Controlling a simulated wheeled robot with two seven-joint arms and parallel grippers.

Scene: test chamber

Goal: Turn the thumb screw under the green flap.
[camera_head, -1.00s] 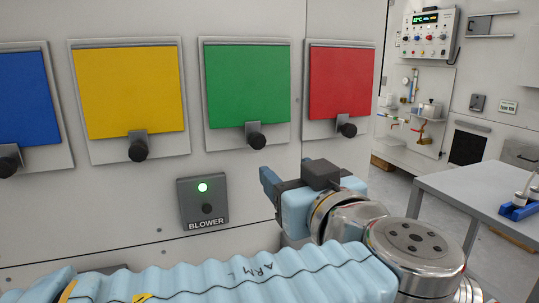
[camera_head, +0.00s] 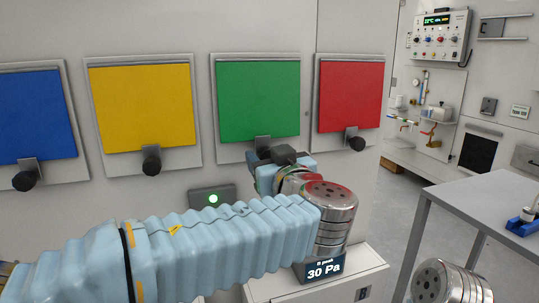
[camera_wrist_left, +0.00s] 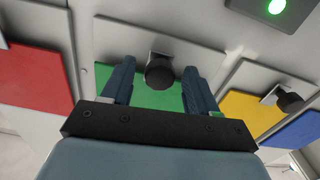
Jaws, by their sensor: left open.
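The green flap (camera_head: 258,100) hangs closed on its pale panel, between the yellow and red flaps. At its lower edge a grey bracket (camera_head: 262,143) shows in the head view; the black thumb screw there is hidden by my left gripper (camera_head: 265,163). In the left wrist view the black thumb screw (camera_wrist_left: 160,71) lies between the two fingers of my left gripper (camera_wrist_left: 158,88). The fingers are spread, with a gap visible on each side of it. The green flap (camera_wrist_left: 147,97) shows behind the fingers. My right gripper is out of view.
Blue (camera_head: 38,115), yellow (camera_head: 143,105) and red (camera_head: 350,95) flaps have their own black thumb screws beside the work spot. The blower box (camera_head: 230,193) with a lit green lamp is below, partly covered by my left arm. A grey table (camera_head: 480,195) stands at right.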

